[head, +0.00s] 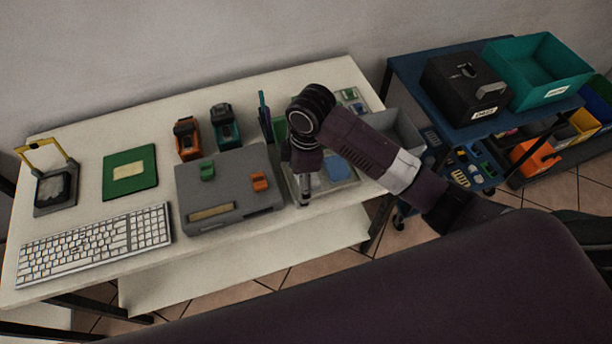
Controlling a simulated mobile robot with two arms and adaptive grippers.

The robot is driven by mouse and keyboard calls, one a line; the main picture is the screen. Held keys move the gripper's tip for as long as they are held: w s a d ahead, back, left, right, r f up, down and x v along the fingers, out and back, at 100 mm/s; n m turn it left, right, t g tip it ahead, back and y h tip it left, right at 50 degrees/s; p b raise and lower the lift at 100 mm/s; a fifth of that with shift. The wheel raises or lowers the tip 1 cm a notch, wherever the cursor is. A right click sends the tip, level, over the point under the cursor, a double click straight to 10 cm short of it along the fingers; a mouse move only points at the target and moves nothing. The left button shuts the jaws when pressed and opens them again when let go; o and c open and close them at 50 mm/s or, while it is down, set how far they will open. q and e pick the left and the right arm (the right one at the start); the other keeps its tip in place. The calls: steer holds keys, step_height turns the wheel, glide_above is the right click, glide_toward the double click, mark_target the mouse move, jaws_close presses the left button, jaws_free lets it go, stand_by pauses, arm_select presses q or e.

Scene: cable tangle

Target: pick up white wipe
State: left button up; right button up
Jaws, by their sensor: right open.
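I cannot clearly make out a white wipe in the head view. My right gripper (303,192) points down over the left part of a pale tray (322,188) at the table's right end. It is open, and I see nothing between its fingers. A small blue-grey item (337,168) lies in the tray, just right of the gripper. My right arm and wrist hide part of the tray and what may lie there. My left gripper is not in view.
A grey case (230,216) with green and orange pieces stands left of the gripper. A white keyboard (97,243), green board (130,172) and yellow-handled frame (55,187) are farther left. A blue cart (405,72) carries a black box (465,88) and teal bin (537,68).

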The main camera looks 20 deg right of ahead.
steer(key=w+d+r, duration=0.1)
steer(key=w+d+r+n, duration=0.1)
steer(key=w, duration=0.1)
steer(key=w+d+r+n+h, duration=0.1)
steer(key=d, duration=0.1)
steer(key=shift+w+r+g, duration=0.2)
steer(key=shift+w+g, duration=0.1)
steer(key=shift+w, duration=0.1)
steer(key=f, duration=0.2)
steer(key=f+p, duration=0.1)
steer(key=f, duration=0.1)
steer(key=d+f+p, duration=0.1)
steer(key=f, duration=0.2)
steer(key=shift+s+f, duration=0.1)
steer(key=shift+s, duration=0.1)
steer(key=shift+f, duration=0.25)
steer(key=c, duration=1)
steer(key=shift+r, duration=0.1)
steer(key=shift+c, duration=0.2)
step_height(320, 180, up, 20)
steer(key=b, duration=0.1)
steer(key=shift+b, duration=0.3)
